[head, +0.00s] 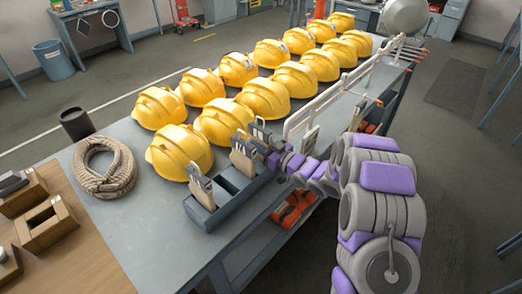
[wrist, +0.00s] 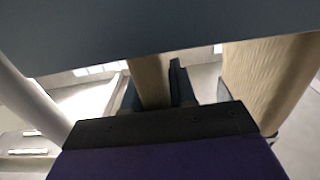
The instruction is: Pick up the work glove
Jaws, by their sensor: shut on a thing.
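Several beige work gloves stand upright in a grey-blue slotted rack at the near edge of the table. One is the front glove (head: 200,186), another the middle glove (head: 243,160), and one shows behind it (head: 259,131). My gripper (head: 262,147) reaches in from the right at the rear gloves. In the wrist view my gripper (wrist: 153,88) has its dark fingers shut on a beige work glove (wrist: 150,80). Another beige piece (wrist: 264,75) stands to the right, apart from the fingers. The held glove's lower part is hidden by my gripper.
Several yellow helmets (head: 179,148) fill the table behind the rack (head: 205,217). A coiled rope (head: 104,168) and a dark cup (head: 76,124) stand at the left. A white rail (head: 330,95) runs along the table's right edge. Open floor lies right of the table.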

